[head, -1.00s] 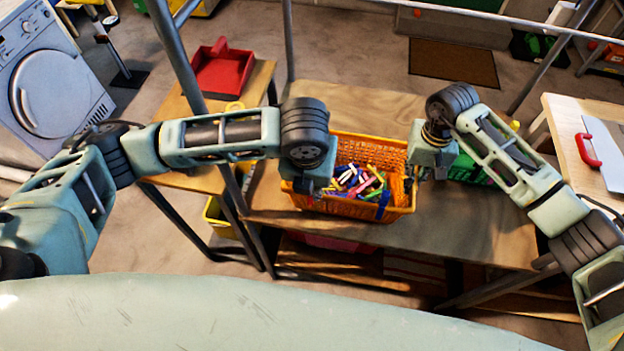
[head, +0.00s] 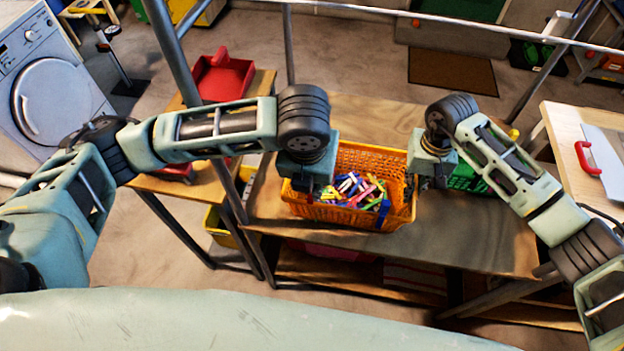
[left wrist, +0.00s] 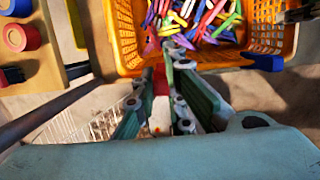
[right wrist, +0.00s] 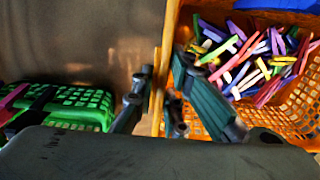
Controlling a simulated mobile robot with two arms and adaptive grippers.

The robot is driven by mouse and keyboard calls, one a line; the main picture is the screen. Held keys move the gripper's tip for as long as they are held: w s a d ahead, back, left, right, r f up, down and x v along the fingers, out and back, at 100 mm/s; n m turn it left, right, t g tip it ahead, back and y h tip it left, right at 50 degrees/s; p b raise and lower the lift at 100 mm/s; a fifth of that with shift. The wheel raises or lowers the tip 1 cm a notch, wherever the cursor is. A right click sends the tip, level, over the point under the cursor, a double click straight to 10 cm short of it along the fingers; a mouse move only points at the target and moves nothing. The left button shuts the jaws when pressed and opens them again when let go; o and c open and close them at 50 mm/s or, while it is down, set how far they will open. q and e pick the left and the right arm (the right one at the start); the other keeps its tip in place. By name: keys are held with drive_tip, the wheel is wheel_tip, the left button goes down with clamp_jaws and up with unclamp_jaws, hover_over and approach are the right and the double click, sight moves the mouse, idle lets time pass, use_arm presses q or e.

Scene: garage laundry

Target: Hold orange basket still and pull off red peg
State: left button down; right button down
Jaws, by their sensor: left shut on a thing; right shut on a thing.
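The orange basket (head: 345,211) stands on the wooden table, filled with a heap of coloured pegs (head: 358,186). My left gripper (left wrist: 160,88) is at the basket's front left side, shut on the red peg (left wrist: 160,78). The red peg shows as a narrow red strip between the fingers, by the outside of the basket wall (left wrist: 125,38). I cannot tell whether it still touches the rim. My right gripper (right wrist: 155,98) is shut on the basket's right rim (right wrist: 168,42). In the head view the fingertips are mostly hidden behind the wrists. A blue peg (head: 384,212) sits at the front rim.
A green basket (right wrist: 88,105) stands just right of the orange one in the head view. A metal post (head: 181,60) rises at the table's left. A red dustpan (head: 222,77) lies on a side table. The table's front right (head: 470,230) is clear.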

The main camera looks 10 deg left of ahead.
use_arm(q)
drive_tip(key=shift+w+v, duration=0.2)
drive_tip(key=shift+v, duration=0.65)
drive_tip(key=shift+w+v, duration=0.2)
drive_tip(key=shift+v, duration=0.65)
drive_tip(key=shift+r, duration=0.1)
use_arm(e)
drive_tip(key=c, duration=1.7)
unclamp_jaws()
wheel_tip(320, 180, up, 12)
